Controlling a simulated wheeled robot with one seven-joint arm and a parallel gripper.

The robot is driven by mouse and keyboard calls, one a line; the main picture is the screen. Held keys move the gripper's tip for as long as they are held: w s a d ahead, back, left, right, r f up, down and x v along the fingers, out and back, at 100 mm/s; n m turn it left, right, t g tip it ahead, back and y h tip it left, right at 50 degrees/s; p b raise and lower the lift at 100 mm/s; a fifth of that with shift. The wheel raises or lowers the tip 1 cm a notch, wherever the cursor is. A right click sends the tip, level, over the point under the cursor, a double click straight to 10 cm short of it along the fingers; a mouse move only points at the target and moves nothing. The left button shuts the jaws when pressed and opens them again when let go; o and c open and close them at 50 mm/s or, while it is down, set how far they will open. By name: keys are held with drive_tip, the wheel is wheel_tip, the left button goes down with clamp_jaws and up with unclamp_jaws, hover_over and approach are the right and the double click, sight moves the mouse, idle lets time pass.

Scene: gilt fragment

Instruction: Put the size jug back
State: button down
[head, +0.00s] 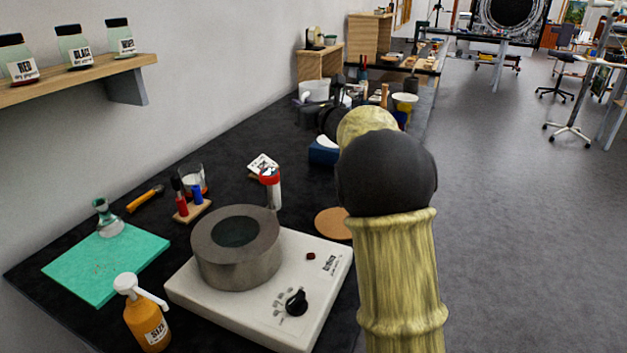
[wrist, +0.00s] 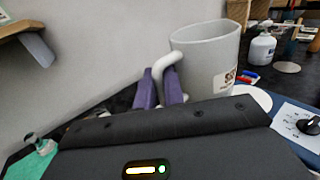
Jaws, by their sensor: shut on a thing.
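The size jug (wrist: 207,62) is a pale grey vessel with a partly readable dark-lettered label, in the upper middle of the wrist view. It looks upright. My gripper (wrist: 161,84) has two purple fingers shut on the jug's handle, at the left of its body. The jug's base is partly hidden behind my gripper housing, so I cannot tell whether it touches the bench. In the head view my arm covers the gripper, and I cannot make out the jug there. A round cork-coloured disc (head: 332,223) lies bare on the black bench, beside my arm.
A white hotplate (head: 325,262) carries a grey ring-shaped pot (head: 236,248). An orange pump bottle (head: 147,318) and a green mat (head: 105,263) are at the near left. A small bottle with a red band (head: 271,190) stands behind the pot. Pots and tools crowd the far bench.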

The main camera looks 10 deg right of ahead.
wheel_tip(320, 180, down, 14)
drive_tip(key=b, duration=1)
drive_tip(key=shift+s, duration=0.2)
drive_tip(key=shift+f+b, duration=0.95)
drive_tip(key=shift+f, duration=1.55)
drive_tip(key=shift+f, duration=0.15)
